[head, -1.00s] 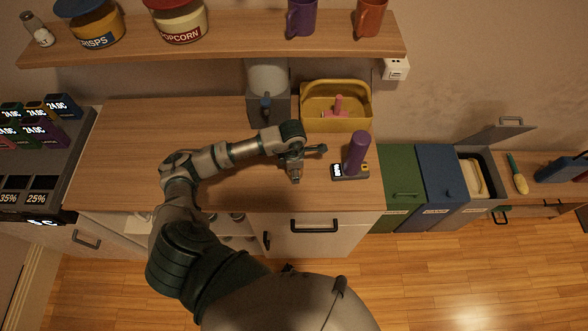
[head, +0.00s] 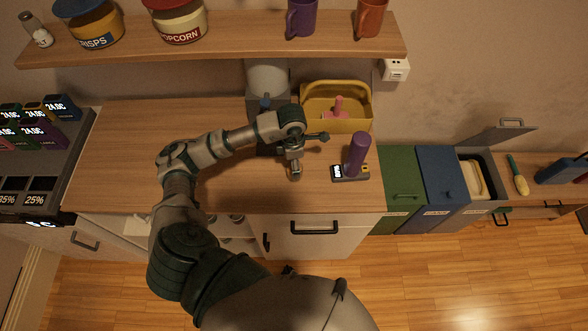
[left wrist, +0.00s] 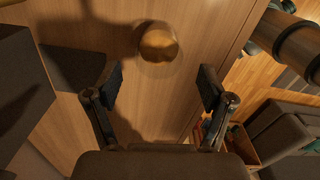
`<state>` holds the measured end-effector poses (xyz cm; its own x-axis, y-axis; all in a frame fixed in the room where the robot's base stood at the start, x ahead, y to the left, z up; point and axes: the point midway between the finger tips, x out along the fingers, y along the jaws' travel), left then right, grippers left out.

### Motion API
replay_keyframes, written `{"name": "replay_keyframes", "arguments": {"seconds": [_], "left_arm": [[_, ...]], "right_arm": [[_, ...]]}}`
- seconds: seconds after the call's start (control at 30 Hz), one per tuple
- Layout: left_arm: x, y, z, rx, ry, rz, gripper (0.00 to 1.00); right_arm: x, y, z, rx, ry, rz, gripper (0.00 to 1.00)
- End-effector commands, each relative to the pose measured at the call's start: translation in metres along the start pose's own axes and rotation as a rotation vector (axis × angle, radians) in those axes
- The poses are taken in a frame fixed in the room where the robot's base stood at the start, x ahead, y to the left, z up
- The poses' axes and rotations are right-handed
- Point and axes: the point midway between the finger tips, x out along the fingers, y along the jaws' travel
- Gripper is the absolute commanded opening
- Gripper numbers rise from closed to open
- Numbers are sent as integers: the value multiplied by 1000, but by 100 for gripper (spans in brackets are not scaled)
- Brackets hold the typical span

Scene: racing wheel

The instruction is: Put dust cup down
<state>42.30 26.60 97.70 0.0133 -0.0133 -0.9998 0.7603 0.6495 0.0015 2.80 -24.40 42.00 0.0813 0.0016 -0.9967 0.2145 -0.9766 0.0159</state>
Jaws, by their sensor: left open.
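In the left wrist view a small round cup (left wrist: 158,42), amber-brown with a pale clear rim, stands on the wooden counter, seen from above. I take it to be the dust cup. It lies beyond and between my spread fingertips, and no finger appears to touch it. My left gripper (left wrist: 161,85) is open and empty. In the head view the left gripper (head: 310,157) is over the counter's right part, and I cannot pick out the cup there. My right gripper is not in view.
A scale with a purple cylinder (head: 356,153) stands right of my left gripper. A yellow caddy (head: 350,123) with a pink item (head: 338,107) and a grey machine (head: 268,80) stand behind. A shelf (head: 230,40) hangs above. The counter's left part (head: 125,150) is clear.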

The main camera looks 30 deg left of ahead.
Motion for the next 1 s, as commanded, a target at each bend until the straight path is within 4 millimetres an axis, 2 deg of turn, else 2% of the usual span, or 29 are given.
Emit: {"name": "replay_keyframes", "arguments": {"seconds": [0.1, 0.3, 1.0], "left_arm": [[-25, 1, 0, 0, -2, 3, 81], [-50, 0, 0, 0, 0, 1, 81], [-55, 0, 0, 0, 1, 0, 81]], "right_arm": [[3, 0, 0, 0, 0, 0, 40], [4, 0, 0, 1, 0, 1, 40], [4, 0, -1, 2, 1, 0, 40]]}}
